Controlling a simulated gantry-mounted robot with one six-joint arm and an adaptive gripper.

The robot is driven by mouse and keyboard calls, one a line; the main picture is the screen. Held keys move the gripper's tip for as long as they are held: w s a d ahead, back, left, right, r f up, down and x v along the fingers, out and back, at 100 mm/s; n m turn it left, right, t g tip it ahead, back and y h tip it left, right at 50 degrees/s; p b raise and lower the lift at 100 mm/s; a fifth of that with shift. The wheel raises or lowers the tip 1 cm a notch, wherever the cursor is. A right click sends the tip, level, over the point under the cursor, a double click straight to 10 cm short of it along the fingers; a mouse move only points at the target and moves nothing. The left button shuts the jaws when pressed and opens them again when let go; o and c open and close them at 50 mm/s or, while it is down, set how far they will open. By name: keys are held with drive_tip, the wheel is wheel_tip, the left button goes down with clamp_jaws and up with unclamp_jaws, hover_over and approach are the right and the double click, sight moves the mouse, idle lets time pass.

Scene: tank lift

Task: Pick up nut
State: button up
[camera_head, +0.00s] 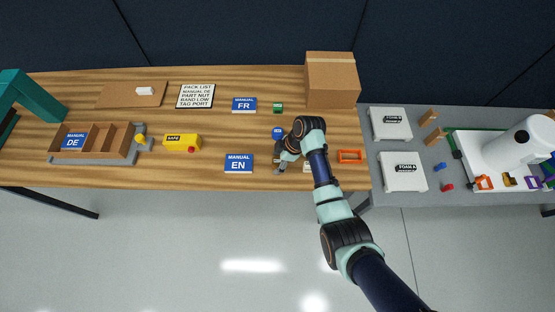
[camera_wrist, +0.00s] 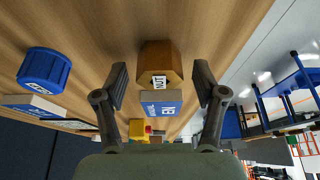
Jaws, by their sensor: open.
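The nut (camera_wrist: 160,62) is a brown-gold hexagonal piece with a white NUT label. In the wrist view it sits upper middle, on the wooden table (camera_head: 215,130). My gripper (camera_wrist: 160,82) is open, with one dark finger to each side of the nut and a visible gap on both sides. Whether the fingertips are level with the nut is hard to tell. In the head view my gripper (camera_head: 281,168) is low near the table's front edge, and the nut is not distinguishable there, apparently hidden by my gripper and wrist.
The blue EN manual (camera_head: 239,163) lies left of my gripper. A round blue part (camera_head: 278,132) is behind it, and it also shows in the wrist view (camera_wrist: 50,68). An orange bracket (camera_head: 350,156) lies right of my arm. A cardboard box (camera_head: 331,80) stands behind.

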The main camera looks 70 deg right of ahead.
sight(278, 161)
drive_tip(key=shift+w+f, duration=0.1)
drive_tip(key=shift+f, duration=0.15)
clamp_jaws()
drive_tip(key=shift+r, duration=0.1)
wheel_tip(278, 161, up, 20)
drive_tip(key=p, duration=0.4)
